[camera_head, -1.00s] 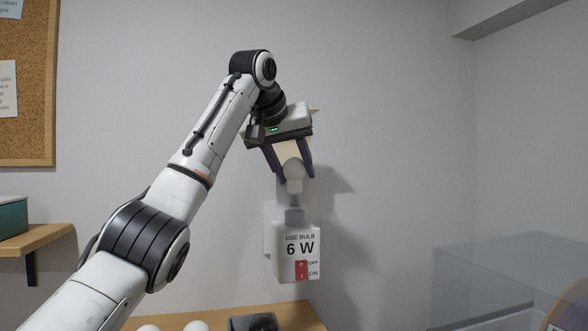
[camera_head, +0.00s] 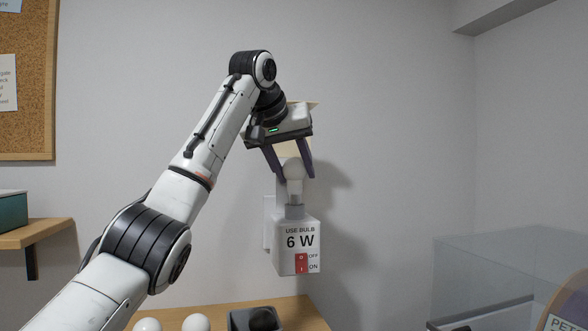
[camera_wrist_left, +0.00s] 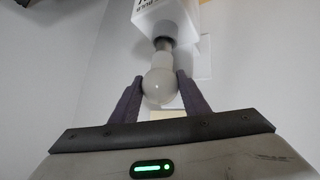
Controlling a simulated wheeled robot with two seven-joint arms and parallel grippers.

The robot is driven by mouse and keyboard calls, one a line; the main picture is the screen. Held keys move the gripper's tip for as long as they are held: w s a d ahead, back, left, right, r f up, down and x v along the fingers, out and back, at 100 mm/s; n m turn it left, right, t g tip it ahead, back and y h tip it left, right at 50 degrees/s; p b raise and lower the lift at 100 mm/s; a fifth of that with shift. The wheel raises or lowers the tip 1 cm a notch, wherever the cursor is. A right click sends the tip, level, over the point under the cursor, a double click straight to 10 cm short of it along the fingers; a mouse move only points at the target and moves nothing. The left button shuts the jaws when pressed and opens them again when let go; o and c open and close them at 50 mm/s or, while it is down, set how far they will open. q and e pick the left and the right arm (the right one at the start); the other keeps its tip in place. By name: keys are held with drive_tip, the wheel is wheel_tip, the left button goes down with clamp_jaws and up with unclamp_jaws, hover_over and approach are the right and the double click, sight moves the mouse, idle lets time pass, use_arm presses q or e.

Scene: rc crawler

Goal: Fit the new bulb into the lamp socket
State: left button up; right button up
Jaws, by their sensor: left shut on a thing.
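My left gripper (camera_head: 291,173) reaches down from above and is shut on the round white bulb (camera_head: 294,169). The bulb is upright, its neck pointing down at the grey lamp socket (camera_head: 294,212) on top of the white lamp box (camera_head: 290,238). The box reads "USE BULB 6 W" and has a red switch (camera_head: 301,263) marked OFF and ON. In the left wrist view the bulb (camera_wrist_left: 160,86) sits between the two dark fingers, in line with the grey socket. My right gripper is out of view.
Below, a wooden table (camera_head: 290,308) holds two white bulbs (camera_head: 196,322) and a dark tray (camera_head: 236,321) with a dark round thing in it. A transparent case (camera_head: 500,265) stands at the right. A shelf (camera_head: 40,234) with a teal box (camera_head: 12,212) is at the left.

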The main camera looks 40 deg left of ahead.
use_arm(q)
drive_tip(key=shift+f+b, duration=0.75)
drive_tip(key=shift+f, duration=0.3)
drive_tip(key=o, duration=1.1)
drive_tip(key=shift+s+r, duration=0.2)
drive_tip(key=shift+r, duration=0.05)
drive_tip(key=v, duration=0.9)
drive_tip(key=shift+s+r, duration=0.25)
drive_tip(key=shift+s, duration=0.05)
drive_tip(key=shift+f, duration=0.1)
